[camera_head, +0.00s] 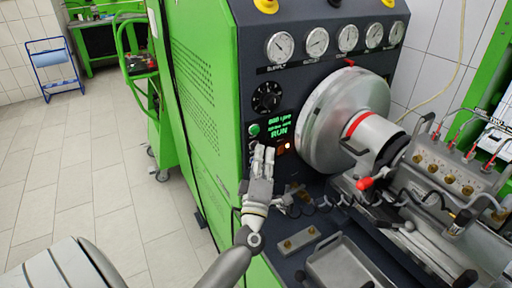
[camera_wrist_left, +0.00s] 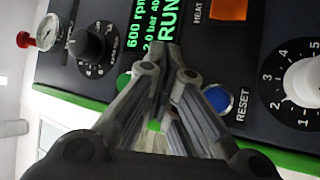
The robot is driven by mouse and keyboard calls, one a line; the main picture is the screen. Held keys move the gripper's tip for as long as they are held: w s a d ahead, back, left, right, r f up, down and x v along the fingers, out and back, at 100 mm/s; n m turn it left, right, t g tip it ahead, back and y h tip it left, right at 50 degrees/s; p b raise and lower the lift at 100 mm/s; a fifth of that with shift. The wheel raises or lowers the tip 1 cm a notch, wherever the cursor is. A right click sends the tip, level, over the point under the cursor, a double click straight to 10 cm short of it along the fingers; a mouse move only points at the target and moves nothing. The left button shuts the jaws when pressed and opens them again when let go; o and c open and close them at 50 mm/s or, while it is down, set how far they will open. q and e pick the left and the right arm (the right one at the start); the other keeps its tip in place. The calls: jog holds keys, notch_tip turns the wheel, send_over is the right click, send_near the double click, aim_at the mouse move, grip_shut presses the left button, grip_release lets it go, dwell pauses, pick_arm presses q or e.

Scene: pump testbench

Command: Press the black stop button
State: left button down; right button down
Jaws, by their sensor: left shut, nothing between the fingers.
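My left gripper (camera_head: 264,150) is shut and empty, its fingertips at the front control panel just below the green display (camera_head: 278,128). In the left wrist view the shut fingers (camera_wrist_left: 168,50) reach up to the display's edge (camera_wrist_left: 150,30), which reads RUN and 600 rpm. A green button (camera_wrist_left: 124,80) shows left of the fingers, and a blue button labelled RESET (camera_wrist_left: 216,97) shows right of them. The black stop button cannot be made out; the fingers cover the panel between these two buttons. I cannot tell whether the fingertips touch the panel.
A black knob (camera_wrist_left: 90,42) and a white dial knob (camera_wrist_left: 303,82) flank the buttons. An orange HEAT switch (camera_wrist_left: 228,8) is beside the display. A large silver disc (camera_head: 325,120) and the pump (camera_head: 440,170) stand right of the gripper. A metal tray (camera_head: 345,265) lies below.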

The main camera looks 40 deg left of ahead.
pick_arm(q)
jog(key=shift+w+a, duration=0.1)
jog(key=shift+a, duration=0.1)
jog(key=shift+d, duration=0.1)
dwell(0.4)
jog(key=shift+s+d, duration=0.4)
jog(key=shift+d, duration=0.35)
jog(key=shift+s+d+p, duration=0.2)
jog(key=shift+s+d, duration=0.1)
jog(key=shift+d, duration=0.5)
jog(key=shift+s+d+p, duration=0.15)
jog(key=shift+s+d, duration=0.2)
jog(key=shift+d, duration=0.4)
jog(key=shift+s+d+p, duration=0.2)
jog(key=shift+s+d, duration=0.1)
jog(key=shift+d, duration=0.5)
